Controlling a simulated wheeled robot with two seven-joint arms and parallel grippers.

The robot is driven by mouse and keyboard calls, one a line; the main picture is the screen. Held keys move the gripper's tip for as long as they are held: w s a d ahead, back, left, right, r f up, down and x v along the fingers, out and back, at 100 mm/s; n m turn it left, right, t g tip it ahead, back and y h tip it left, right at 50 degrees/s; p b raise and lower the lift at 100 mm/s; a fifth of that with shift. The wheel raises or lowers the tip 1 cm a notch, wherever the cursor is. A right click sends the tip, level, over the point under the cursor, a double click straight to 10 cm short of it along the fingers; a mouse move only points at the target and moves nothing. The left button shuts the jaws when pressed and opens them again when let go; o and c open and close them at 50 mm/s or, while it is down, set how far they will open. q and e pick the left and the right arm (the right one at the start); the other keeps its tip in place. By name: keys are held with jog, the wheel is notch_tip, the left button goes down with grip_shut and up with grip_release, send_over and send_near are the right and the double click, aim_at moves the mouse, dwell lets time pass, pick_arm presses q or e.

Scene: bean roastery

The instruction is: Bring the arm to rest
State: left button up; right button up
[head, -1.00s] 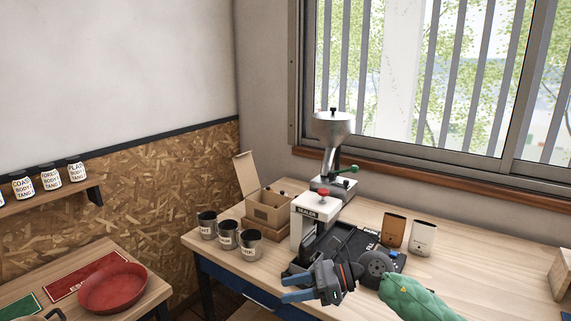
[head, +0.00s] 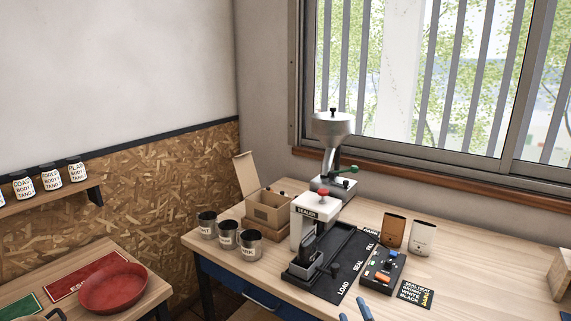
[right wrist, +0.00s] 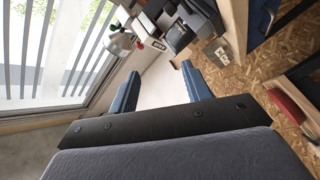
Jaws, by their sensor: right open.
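My right gripper shows only as two blue fingertips (head: 356,309) at the bottom edge of the head view. In the right wrist view its two blue fingers (right wrist: 160,88) stand apart with nothing between them. It is below and in front of the bench, clear of the sealer (head: 308,222) and its black tray (head: 343,262). The rest of the right arm is out of the head view. My left gripper is in neither view.
A red pan (head: 113,288) sits on the left table. The bench's right part is mostly clear.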

jog(key=s+d+f+m+g+h, duration=0.1)
jog(key=s+d+f+m+g, duration=0.35)
jog(key=s+f, duration=0.75)
jog(key=s+d+f+m+g+h, duration=0.1)
jog(key=s+f+m+g, duration=0.4)
jog(key=s+f+g, duration=0.8)
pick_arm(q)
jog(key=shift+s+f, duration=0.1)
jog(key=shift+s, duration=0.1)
pick_arm(e)
jog(key=s+a+f, duration=0.2)
jog(key=s+f, duration=0.1)
jog(key=f, duration=1)
jog(key=s+a+f, duration=0.3)
jog(key=f, duration=1)
jog(key=shift+f+t+y, duration=0.25)
jog(key=shift+t+y, duration=0.1)
jog(key=shift+y, duration=0.05)
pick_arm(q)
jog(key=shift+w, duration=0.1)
pick_arm(e)
jog(key=shift+a, duration=0.1)
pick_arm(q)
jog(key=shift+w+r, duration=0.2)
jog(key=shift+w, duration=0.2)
pick_arm(e)
jog(key=shift+a, duration=0.1)
